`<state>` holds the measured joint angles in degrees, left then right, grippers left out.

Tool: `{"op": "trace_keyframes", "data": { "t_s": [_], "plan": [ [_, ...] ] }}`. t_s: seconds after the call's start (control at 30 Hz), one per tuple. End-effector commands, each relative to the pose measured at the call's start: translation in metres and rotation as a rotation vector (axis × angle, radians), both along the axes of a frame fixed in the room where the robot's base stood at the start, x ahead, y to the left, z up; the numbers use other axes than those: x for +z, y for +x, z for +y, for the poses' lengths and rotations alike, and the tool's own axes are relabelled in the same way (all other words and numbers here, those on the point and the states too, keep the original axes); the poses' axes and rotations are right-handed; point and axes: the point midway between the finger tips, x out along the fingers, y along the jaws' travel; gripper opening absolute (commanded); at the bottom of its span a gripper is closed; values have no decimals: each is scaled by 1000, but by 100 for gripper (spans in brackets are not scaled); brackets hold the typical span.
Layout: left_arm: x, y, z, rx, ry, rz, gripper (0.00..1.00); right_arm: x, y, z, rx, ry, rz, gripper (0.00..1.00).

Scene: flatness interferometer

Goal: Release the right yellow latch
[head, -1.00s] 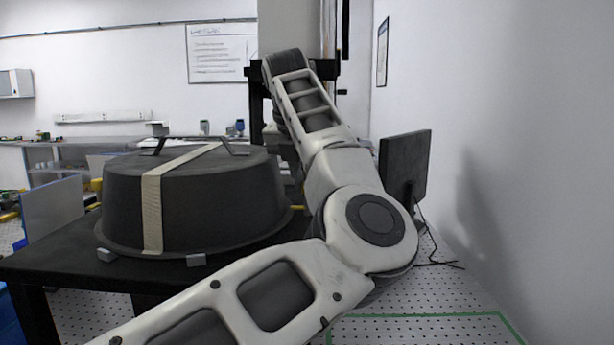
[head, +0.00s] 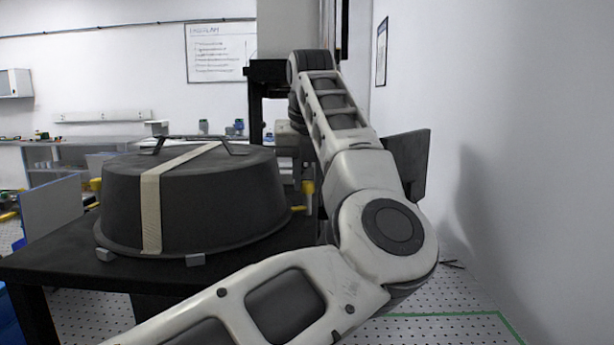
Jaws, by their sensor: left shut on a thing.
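The right yellow latch (head: 309,188) shows at the right side of the black round cover (head: 220,205), partly hidden behind my left forearm and wrist. Its yellow part stands roughly upright. My left gripper (head: 307,176) comes down on it from above and is shut on it; the fingertips are small and partly hidden. Another yellow latch (head: 96,185) shows at the cover's left side. My right gripper is out of view.
The cover, with a beige strap (head: 151,215) and a top handle, sits on a black table (head: 50,253). A dark monitor (head: 408,165) stands behind my left arm, near the right wall. A perforated surface (head: 450,325) with a green line lies at lower right.

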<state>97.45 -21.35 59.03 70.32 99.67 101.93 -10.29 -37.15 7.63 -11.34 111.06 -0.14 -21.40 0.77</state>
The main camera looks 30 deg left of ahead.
Motion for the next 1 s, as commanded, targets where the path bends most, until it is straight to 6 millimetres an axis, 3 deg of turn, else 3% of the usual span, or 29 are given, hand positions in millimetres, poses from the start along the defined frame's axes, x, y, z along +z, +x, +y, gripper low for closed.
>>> {"op": "trace_keyframes", "data": {
  "t_s": [1.0],
  "plan": [
    [2,5,-2,912,2,-2,0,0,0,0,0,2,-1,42]
  ]
}}
